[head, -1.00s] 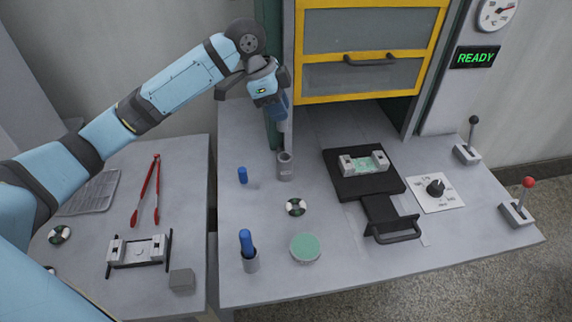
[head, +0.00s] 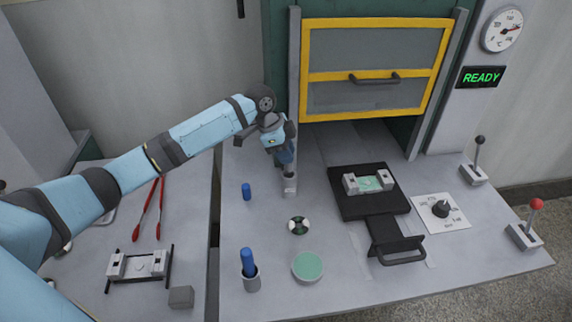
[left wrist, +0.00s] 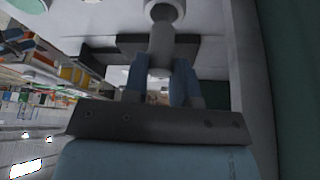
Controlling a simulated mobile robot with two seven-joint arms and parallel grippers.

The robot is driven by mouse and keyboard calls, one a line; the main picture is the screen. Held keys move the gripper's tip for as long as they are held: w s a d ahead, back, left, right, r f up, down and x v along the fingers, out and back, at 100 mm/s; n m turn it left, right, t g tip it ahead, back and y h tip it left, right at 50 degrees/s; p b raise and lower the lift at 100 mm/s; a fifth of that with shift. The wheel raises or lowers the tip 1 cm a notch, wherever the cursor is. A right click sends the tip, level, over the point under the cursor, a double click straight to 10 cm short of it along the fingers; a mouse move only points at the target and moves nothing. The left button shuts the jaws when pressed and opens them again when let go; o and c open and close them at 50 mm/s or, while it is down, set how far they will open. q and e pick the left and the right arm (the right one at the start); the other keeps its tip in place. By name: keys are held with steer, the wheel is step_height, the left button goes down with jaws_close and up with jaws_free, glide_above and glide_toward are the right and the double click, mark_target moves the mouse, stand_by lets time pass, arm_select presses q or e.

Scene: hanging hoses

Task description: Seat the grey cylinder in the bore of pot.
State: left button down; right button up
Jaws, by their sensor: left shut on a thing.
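My left gripper (head: 286,160) points down at the back left of the bench, shut on the grey cylinder. In the left wrist view the grey cylinder (left wrist: 162,45) shows between the blue fingers (left wrist: 160,82). The pot (head: 289,187), a small grey upright cup, stands right below the gripper. Its round end (left wrist: 165,10) seems to show at the top of the left wrist view, in line with the cylinder. The gripper hides most of the cylinder and the pot's mouth in the head view; I cannot tell whether the cylinder's end is inside the bore. My right gripper is not in view.
A blue peg (head: 246,191) stands left of the pot. A black tray (head: 368,207) lies right. A grey post (head: 293,100) rises close behind the gripper.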

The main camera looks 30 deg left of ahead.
mark_target(286, 169)
arm_select(q)
steer(key=shift+f, duration=2.35)
steer(key=shift+f, duration=0.1)
steer(key=c, duration=0.9)
jaws_free()
steer(key=v, duration=1.2)
steer(key=shift+r, duration=0.25)
